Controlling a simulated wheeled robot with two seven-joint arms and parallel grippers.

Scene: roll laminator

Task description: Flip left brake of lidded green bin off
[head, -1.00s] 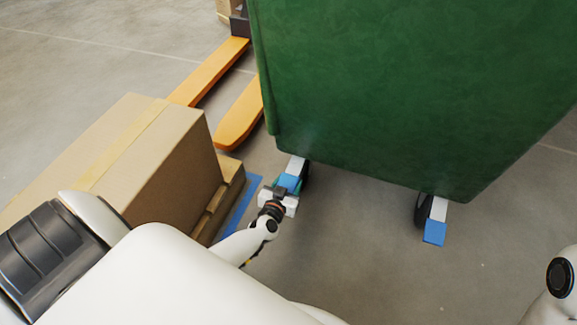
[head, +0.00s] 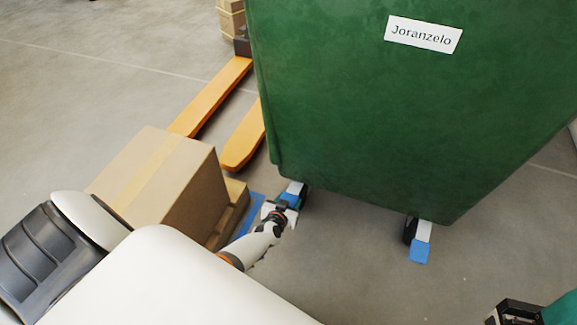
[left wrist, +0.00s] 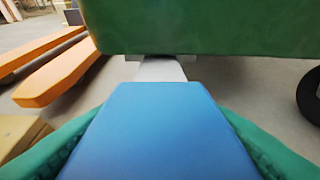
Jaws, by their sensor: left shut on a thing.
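The green bin (head: 350,110) stands tall in the head view, with a white "Joranzelo" label; its lid is out of view. Its left brake, a blue pedal on a white bracket (head: 291,197), is at the lower left caster. My left gripper (head: 283,204) is shut on this pedal. In the left wrist view the blue pedal (left wrist: 160,135) fills the space between my green finger pads, under the bin's edge. The right brake pedal (head: 419,252) sticks out at the other caster. My right gripper (head: 520,312) is partly in view at the bottom right corner, its fingertips cut off.
A cardboard box (head: 160,185) on a wooden pallet (head: 232,205) stands close to the left of my left arm. Orange forks (head: 212,97) lie behind it, left of the bin. A blue floor marking (head: 250,212) runs beside the pallet. Grey floor is clear in front of the bin.

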